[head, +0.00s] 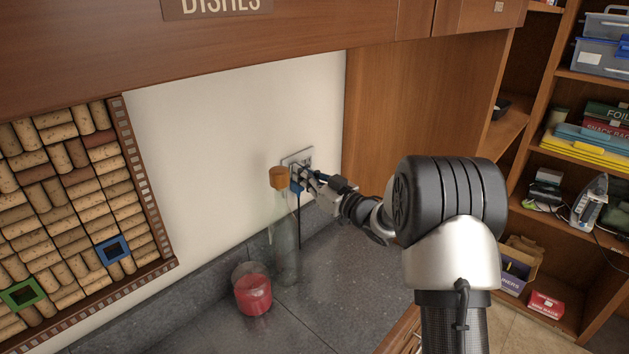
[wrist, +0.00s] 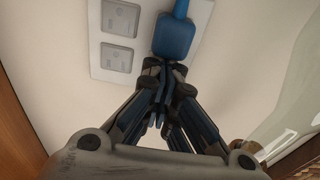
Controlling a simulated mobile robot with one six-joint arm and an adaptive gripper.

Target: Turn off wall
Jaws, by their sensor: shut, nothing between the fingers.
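A white wall plate (head: 304,158) is on the cream wall above the grey counter. In the wrist view the plate (wrist: 105,66) shows two square grey rocker switches (wrist: 121,19) stacked on its left side. A blue plug (wrist: 176,36) sits on the plate's right side, with a blue cord going off the top edge. My gripper (head: 300,178) is at the plate in the head view and hides part of it. In the wrist view my gripper (wrist: 164,68) is shut, its fingertips at the lower edge of the blue plug. I cannot tell whether they touch it.
A wooden cabinet side (head: 400,115) rises right of the plate, and a cork board (head: 70,190) hangs at left.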

